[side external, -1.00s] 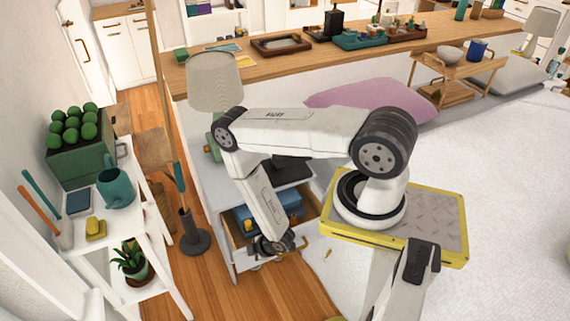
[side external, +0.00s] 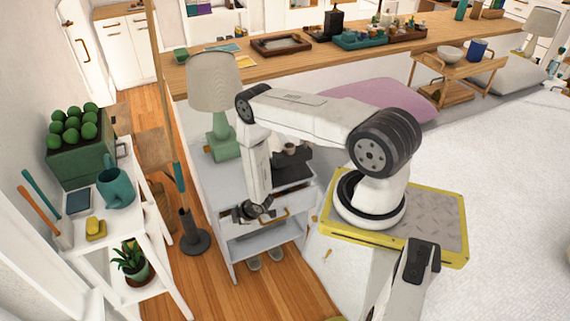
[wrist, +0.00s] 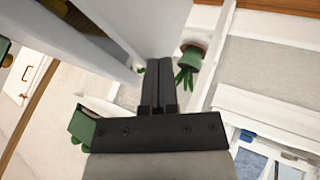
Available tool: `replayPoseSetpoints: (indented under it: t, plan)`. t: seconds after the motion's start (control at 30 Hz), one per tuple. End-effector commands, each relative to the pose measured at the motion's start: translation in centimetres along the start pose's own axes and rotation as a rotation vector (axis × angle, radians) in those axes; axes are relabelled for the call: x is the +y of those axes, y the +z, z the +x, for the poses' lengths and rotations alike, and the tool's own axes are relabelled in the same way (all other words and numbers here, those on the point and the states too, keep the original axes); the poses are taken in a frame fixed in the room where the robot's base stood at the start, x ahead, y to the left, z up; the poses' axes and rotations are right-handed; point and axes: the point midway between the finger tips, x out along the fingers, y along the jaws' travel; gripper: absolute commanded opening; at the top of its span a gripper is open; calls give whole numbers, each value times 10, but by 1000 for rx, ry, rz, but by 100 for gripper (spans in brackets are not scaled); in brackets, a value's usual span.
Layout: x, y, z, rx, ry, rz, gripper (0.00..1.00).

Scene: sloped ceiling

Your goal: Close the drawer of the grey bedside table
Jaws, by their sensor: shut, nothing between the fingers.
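The grey bedside table (side external: 214,180) stands between the wooden floor and the bed. Its drawer front (side external: 292,216) with a brass handle (side external: 273,214) is in line or nearly in line with the table body, and the inside of the drawer does not show. I cannot tell whether a thin gap is left. My gripper (side external: 250,214) is shut and empty, pointing down at the drawer front, left of the handle. Contact is unclear. In the wrist view my shut fingers (wrist: 158,80) point toward a pale panel that may be the table.
A green lamp (side external: 221,138) and a dark tray (side external: 294,168) with a cup stand on the table. Shoes (side external: 264,260) lie below its open shelf. A white shelf with a plant (side external: 132,262) and a teal can (side external: 116,187) is at left.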

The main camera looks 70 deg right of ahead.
Motion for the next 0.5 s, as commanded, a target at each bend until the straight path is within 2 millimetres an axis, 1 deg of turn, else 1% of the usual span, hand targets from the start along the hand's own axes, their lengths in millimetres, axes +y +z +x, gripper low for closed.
replayPoseSetpoints:
  t: [0.5]
  plan:
    - [-2,0,-1,-1,-2,0,0]
